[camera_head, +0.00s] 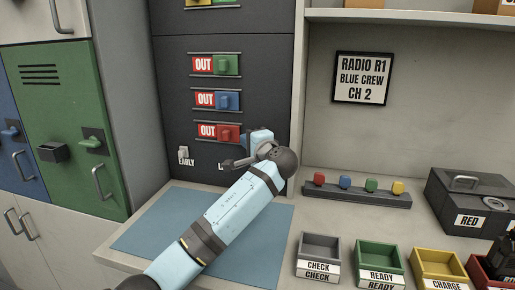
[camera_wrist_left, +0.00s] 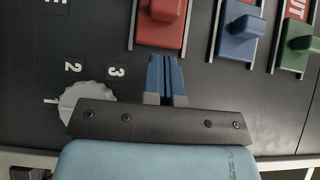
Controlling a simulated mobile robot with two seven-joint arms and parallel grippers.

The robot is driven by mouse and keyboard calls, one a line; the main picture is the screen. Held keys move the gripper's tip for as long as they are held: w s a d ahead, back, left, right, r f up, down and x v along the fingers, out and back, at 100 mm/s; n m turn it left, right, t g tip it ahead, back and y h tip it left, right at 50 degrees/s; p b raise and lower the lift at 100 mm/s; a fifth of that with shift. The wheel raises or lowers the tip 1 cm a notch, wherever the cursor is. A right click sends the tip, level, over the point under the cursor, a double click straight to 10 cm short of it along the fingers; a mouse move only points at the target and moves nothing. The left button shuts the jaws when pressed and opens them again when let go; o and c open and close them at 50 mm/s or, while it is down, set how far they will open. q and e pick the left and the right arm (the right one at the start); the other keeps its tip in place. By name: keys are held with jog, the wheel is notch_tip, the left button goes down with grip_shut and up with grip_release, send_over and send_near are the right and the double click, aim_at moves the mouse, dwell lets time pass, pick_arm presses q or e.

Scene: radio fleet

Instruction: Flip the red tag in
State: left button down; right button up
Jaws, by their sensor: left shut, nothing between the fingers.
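The red tag (camera_head: 228,132) sits in the lowest of the tag rows on the dark panel, with a red "OUT" label showing at its left. In the left wrist view, the red tag (camera_wrist_left: 160,22) is at the top, just beyond the fingertips. My left gripper (camera_head: 243,138) is at the panel, at the right end of the red tag's row, partly covering it. In the wrist view its blue fingers (camera_wrist_left: 165,62) are together and empty, pointing at the red tag's lower end. I cannot tell whether they touch it. My right gripper does not show clearly.
A blue tag (camera_head: 227,100) and a green tag (camera_head: 226,65) sit above, both showing "OUT". A numbered dial (camera_wrist_left: 85,105) is beside the fingers. A blue mat (camera_head: 150,225) lies below; labelled bins (camera_head: 319,246) and a peg rail (camera_head: 357,194) are at right.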

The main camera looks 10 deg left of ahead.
aim_at(229, 135)
pick_arm(q)
jog(key=shift+a, duration=1.9)
jog(key=shift+a, duration=0.25)
jog(key=a+p, duration=0.2)
jog(key=a, duration=0.5)
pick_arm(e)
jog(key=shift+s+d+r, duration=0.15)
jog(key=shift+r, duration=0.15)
pick_arm(q)
jog(key=shift+w, duration=0.1)
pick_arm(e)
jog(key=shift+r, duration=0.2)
